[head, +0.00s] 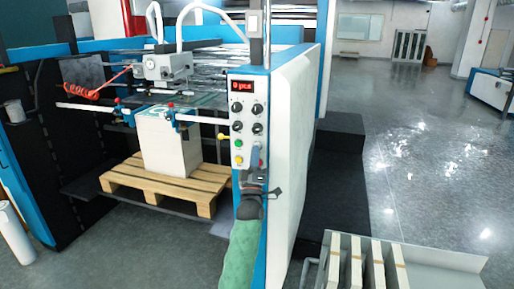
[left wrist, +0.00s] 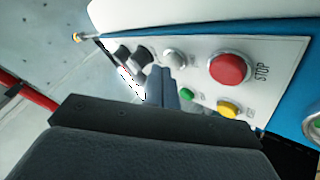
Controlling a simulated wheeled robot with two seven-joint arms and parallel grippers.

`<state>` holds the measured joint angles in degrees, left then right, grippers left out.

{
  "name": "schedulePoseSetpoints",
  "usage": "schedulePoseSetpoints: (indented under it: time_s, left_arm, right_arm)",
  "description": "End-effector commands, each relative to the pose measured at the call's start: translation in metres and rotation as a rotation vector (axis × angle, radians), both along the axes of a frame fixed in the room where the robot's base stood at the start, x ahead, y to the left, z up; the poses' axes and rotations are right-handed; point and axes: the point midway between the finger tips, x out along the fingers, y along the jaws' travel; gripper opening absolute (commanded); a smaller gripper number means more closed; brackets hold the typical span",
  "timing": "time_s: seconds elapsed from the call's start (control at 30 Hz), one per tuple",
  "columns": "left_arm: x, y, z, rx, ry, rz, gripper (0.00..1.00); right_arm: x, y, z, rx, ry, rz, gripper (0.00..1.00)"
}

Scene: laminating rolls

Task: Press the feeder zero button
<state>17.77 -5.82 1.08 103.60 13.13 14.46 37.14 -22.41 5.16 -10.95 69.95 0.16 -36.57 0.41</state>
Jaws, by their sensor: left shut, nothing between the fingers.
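The control panel (head: 247,123) faces me on the end of the white machine, with a red display (head: 243,87) reading "0 pcs". It carries black knobs, a green button (head: 239,143) and a yellow button (head: 239,160). My left gripper (head: 256,155) is shut and empty, in front of the panel's lower part. In the left wrist view its fingers (left wrist: 161,84) are near the green button (left wrist: 187,94) and black knobs (left wrist: 140,55); I cannot tell whether they touch. A grey button (left wrist: 174,58) and red STOP button (left wrist: 230,69) also show. No label reading feeder zero is legible.
A white paper stack (head: 170,145) stands on a wooden pallet (head: 165,182) left of the panel. A metal tray (head: 440,262) with upright pale blocks is at lower right. A dark step (head: 335,185) lies along the machine. Open floor lies to the right.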

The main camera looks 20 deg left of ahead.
Motion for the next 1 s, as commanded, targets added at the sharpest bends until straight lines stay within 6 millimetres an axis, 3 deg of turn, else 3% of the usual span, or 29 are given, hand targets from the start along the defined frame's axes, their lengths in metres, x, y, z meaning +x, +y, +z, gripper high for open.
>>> schedulePoseSetpoints:
  time_s: [0.57,1.0]
  left_arm:
    - [-0.012,0.0,0.0,0.0,-0.001,0.0,0.0]
    - [-0.047,0.002,0.001,0.001,-0.001,0.001,0.0]
  right_arm:
    - [0.0,0.0,0.002,0.0,0.0,0.0,0.36]
    - [-0.001,-0.001,0.007,-0.001,0.001,0.0,0.36]
